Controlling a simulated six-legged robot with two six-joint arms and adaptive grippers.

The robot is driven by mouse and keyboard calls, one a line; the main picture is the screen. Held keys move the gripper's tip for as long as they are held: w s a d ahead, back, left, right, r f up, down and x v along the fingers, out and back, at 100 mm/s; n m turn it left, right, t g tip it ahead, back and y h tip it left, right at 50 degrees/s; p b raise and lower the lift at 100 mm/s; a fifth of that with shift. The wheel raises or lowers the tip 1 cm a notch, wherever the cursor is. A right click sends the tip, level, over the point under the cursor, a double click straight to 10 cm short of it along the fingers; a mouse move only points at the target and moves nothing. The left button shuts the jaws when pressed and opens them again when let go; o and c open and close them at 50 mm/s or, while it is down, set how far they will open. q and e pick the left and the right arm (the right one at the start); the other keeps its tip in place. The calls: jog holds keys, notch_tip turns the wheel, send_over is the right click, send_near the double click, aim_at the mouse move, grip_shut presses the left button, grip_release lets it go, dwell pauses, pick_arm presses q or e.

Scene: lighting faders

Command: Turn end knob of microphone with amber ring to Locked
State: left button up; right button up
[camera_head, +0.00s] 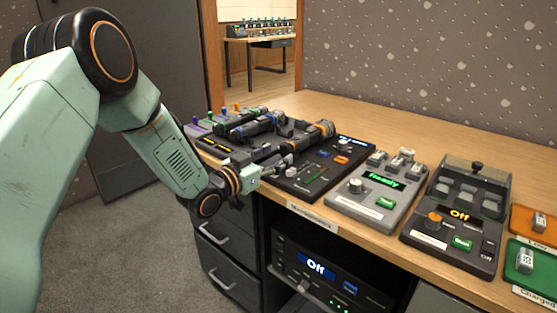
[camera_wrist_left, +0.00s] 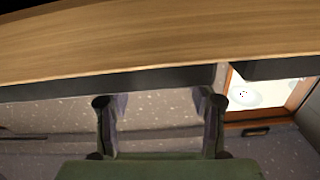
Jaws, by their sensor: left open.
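Several dark cylindrical microphones lie close together on the desk, beyond my left gripper in the head view. One at the right of the group has an amber-orange ring (camera_head: 325,128); another nearer the middle shows a blue ring (camera_head: 281,119). The end knobs and their settings are too small to read. My left gripper (camera_head: 284,163) is open and empty, at the front edge of the desk, apart from the microphones. In the left wrist view its two fingers (camera_wrist_left: 160,104) stand wide apart, with nothing between them. My right gripper is not in view.
A dark panel (camera_head: 318,178), a grey unit reading "Ready" (camera_head: 345,205) and a dark unit reading "Off" (camera_head: 428,237) stand rightward along the wooden desk (camera_head: 400,133). Orange and green trays (camera_head: 512,262) are at far right. Drawers are below the arm. The back strip is bare.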

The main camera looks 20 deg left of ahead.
pick_arm(q)
jog(key=shift+w+d, duration=0.3)
jog(key=shift+w, duration=0.1)
jog(key=shift+w+r, duration=0.1)
jog(key=shift+r, duration=0.05)
jog(key=shift+w, duration=0.1)
